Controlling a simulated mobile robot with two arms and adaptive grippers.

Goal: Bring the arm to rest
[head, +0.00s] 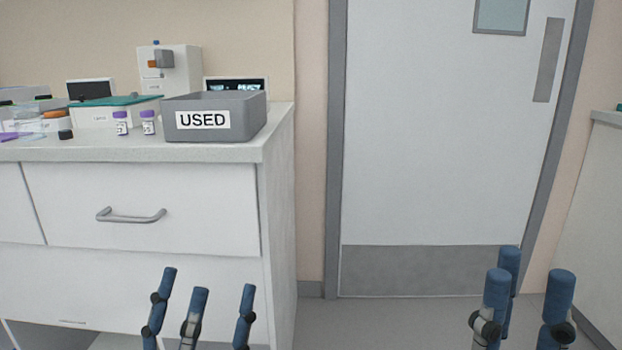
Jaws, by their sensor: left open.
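My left gripper (207,285) shows at the bottom, left of the middle, in front of the white drawers. Its blue fingers point up and stand apart, with nothing between them. My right gripper (527,275) shows at the bottom right, in front of the door and floor. Its blue fingers also stand apart and are empty. Both grippers are clear of the counter top (205,153). The arms behind the fingers are out of view below.
A grey bin labelled USED (247,118) stands at the counter's right end. Two purple-capped vials (121,124) (148,123) stand left of it. A drawer handle (131,216) juts out below. A closed door (432,150) is behind; another counter (598,200) stands far right.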

